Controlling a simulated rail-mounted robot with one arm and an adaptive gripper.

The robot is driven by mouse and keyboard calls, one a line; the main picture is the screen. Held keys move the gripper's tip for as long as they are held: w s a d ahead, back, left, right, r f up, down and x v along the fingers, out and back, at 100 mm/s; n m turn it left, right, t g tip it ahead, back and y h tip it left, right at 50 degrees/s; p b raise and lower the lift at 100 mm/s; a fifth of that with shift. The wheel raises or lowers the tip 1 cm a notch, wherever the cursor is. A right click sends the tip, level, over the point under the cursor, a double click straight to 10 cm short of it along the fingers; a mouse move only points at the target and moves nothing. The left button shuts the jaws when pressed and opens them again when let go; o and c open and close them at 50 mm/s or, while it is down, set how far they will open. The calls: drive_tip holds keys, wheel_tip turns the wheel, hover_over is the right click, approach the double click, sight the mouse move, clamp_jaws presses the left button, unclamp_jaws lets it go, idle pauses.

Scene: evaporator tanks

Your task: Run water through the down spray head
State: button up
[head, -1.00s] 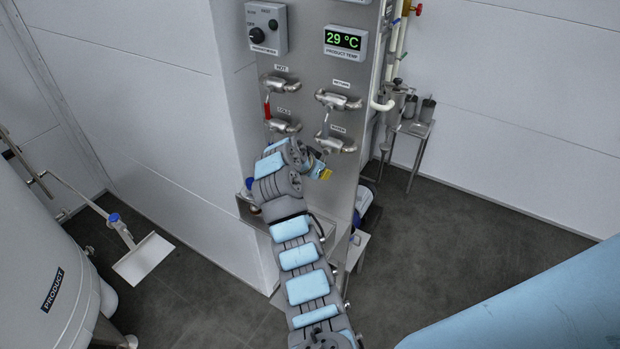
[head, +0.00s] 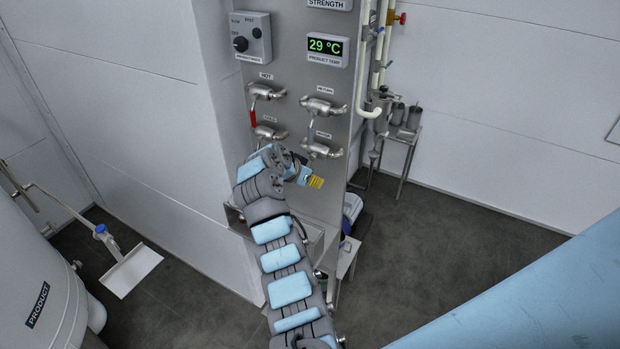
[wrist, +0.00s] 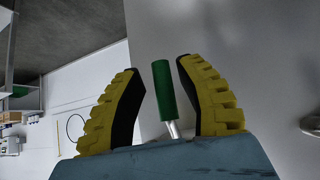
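My gripper (head: 316,181) is at the steel panel, just below the lower right valve (head: 321,149). In the wrist view its two yellow-padded fingers (wrist: 160,100) are apart. A green handle (wrist: 164,90) on a silver stem stands between them, closer to the right finger; I cannot tell whether it touches. The green handle does not show in the head view. On the panel, the HOT valve (head: 266,92) has a red handle hanging down. The COLD valve (head: 269,132) is below it, and the RETURN valve (head: 323,105) is at upper right. The down spray head is not identifiable.
A temperature display (head: 326,46) reads 29 °C, beside a knob box (head: 250,38). White pipes (head: 372,85) run along the panel's right edge. A small metal stand (head: 404,135) is behind. A PRODUCT tank (head: 40,280) stands at left. Floor at right is clear.

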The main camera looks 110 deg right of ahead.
drive_tip(key=shift+w+r, duration=0.1)
drive_tip(key=v, duration=1.1)
drive_tip(key=shift+w+r, duration=0.25)
drive_tip(key=shift+r, duration=0.1)
idle(0.4)
